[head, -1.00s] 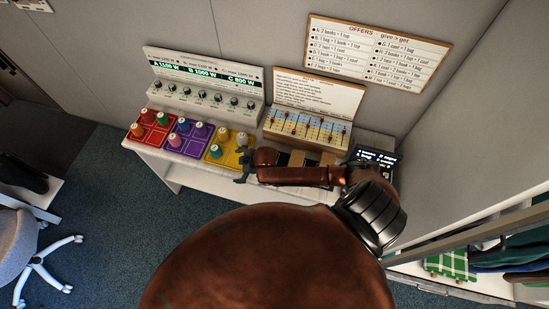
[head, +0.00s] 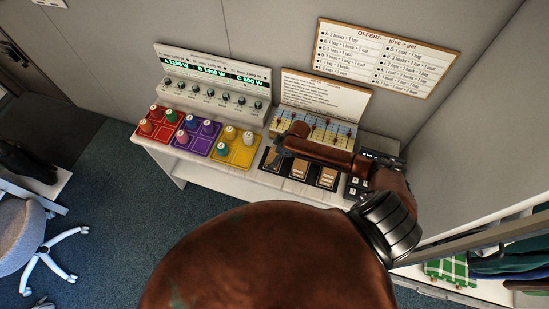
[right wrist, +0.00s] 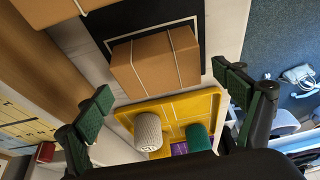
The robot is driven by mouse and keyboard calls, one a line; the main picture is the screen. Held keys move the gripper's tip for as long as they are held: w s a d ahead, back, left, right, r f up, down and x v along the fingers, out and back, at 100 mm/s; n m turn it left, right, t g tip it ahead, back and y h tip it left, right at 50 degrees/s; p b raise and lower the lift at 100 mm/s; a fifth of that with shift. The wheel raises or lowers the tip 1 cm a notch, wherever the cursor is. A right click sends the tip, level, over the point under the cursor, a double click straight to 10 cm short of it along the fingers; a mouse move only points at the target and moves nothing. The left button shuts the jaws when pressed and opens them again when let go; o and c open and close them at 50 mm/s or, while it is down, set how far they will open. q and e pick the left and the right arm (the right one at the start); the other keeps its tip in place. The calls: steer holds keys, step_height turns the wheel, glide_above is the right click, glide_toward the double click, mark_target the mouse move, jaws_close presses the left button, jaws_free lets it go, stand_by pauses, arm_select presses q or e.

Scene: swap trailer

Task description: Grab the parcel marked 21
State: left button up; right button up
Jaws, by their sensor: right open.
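A brown parcel (right wrist: 155,62) tied with pale string lies on a black square beside the yellow tray in the right wrist view. A second parcel (right wrist: 55,8) shows at the top left there. In the head view two parcels, a middle one (head: 300,167) and a right one (head: 327,177), stand on black squares. The leftmost square is mostly covered by my right gripper (head: 281,150). In the right wrist view my right gripper (right wrist: 166,88) is open and empty, its fingers either side of the near parcel and apart from it. I cannot read 21 on any parcel.
Red (head: 152,131), purple (head: 191,146) and yellow (head: 218,154) trays with coloured cylinders stand left of the parcels. A dial panel (head: 210,98) and a slider board (head: 322,125) stand behind. A dark keypad (head: 356,187) is at the right. Floor in front is clear.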

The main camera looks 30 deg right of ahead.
steer(key=shift+x, duration=0.75)
steer(key=shift+c, duration=0.4)
steer(key=c, duration=1.2)
steer(key=shift+r, duration=0.1)
steer(key=shift+c, duration=0.2)
